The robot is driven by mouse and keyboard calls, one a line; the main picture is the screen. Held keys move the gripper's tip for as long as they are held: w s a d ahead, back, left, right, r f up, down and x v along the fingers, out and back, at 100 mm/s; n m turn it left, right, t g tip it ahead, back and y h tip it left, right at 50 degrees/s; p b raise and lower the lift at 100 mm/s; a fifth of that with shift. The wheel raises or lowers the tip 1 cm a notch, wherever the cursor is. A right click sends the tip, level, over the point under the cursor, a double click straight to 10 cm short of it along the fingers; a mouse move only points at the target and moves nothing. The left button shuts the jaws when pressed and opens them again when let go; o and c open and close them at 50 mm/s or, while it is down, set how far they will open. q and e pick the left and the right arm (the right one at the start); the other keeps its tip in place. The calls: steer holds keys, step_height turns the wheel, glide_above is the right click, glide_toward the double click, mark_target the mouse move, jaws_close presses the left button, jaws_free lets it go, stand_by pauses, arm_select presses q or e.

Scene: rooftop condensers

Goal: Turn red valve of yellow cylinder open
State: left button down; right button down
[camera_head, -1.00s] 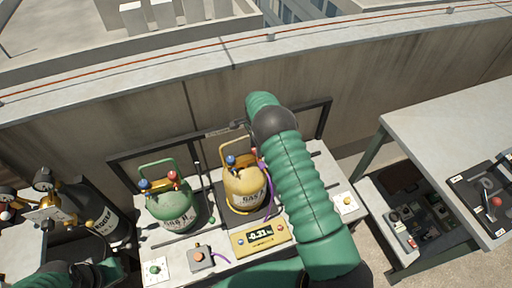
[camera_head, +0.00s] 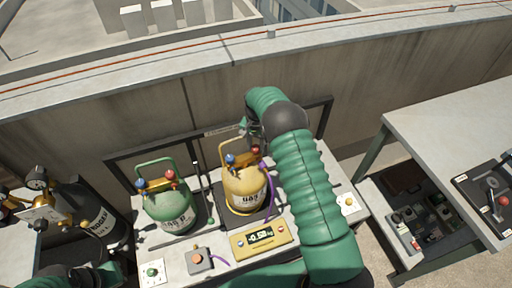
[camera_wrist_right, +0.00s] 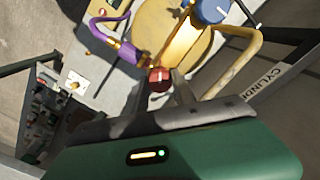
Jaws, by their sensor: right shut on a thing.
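The yellow cylinder (camera_head: 245,190) stands upright on the dark scale plate in the head view, with a blue valve (camera_head: 231,159) and a red valve (camera_head: 255,150) on top. In the right wrist view, the red valve (camera_wrist_right: 158,78) sits between the fingertips of my right gripper (camera_wrist_right: 166,85), which is shut on it. The blue valve (camera_wrist_right: 210,10) is close by, at the top of that view. In the head view, my right gripper (camera_head: 245,128) is partly hidden behind its own arm. My left gripper (camera_head: 112,271) is at the lower left edge, its fingers unclear.
A green cylinder (camera_head: 168,208) stands to the left of the yellow one. A purple hose (camera_wrist_right: 125,48) joins the yellow cylinder's valve head. A yellow scale display (camera_head: 262,239) is in front, and a black frame rail runs behind. A grey table (camera_head: 450,130) stands at right.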

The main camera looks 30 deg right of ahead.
steer(key=n, duration=0.5)
steer(key=shift+w+r+b, duration=0.15)
steer(key=shift+w+b, duration=0.05)
steer(key=shift+b, duration=0.15)
steer(key=n, duration=0.6)
steer(key=shift+n, duration=0.4)
steer(key=c, duration=1.3)
jaws_free()
steer(key=shift+c, duration=0.2)
steer(key=o, duration=0.3)
steer(key=shift+s, duration=0.1)
